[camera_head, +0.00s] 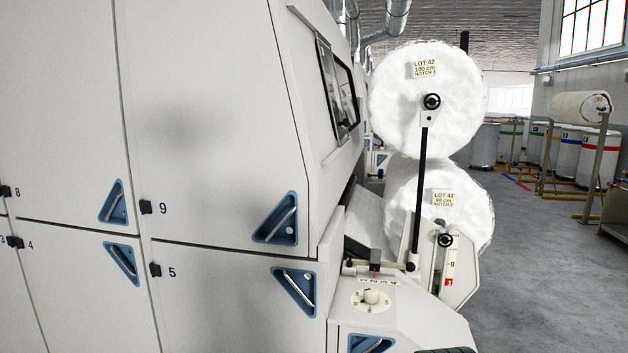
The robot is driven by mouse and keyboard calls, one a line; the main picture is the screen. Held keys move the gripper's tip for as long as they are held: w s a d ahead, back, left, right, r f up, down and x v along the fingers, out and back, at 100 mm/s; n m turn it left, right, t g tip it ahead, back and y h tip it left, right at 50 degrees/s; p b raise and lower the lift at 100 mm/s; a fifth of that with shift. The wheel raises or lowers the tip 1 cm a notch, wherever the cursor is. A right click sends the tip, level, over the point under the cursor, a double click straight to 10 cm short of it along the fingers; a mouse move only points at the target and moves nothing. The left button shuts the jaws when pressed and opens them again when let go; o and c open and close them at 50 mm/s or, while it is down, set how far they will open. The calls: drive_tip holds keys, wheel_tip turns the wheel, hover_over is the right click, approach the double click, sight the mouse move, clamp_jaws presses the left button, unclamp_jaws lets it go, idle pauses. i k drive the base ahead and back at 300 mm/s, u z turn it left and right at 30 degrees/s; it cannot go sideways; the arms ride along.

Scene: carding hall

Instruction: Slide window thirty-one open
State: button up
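A dark-framed window (346,92) sits in the sloping end face of the white carding machine (215,70). I see it steeply from the side. A pale panel with a dark edge (326,62) stands at its near side. I cannot read the number thirty-one on or near it, so I cannot tell whether this is that window. Whether its pane is slid open is also unclear at this angle. My gripper is not in view.
Machine doors with blue triangular handle recesses (275,219) fill the left. Two white fibre rolls (425,125), (470,215), labelled LOT 42 and LOT 41, stand right of the window. A control dial (371,297) is below. Grey floor (555,275) is clear at right; cans (567,150) stand behind.

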sight(328, 69)
drive_tip(key=u, duration=0.1)
drive_tip(key=i, duration=1.45)
drive_tip(key=z, duration=0.6)
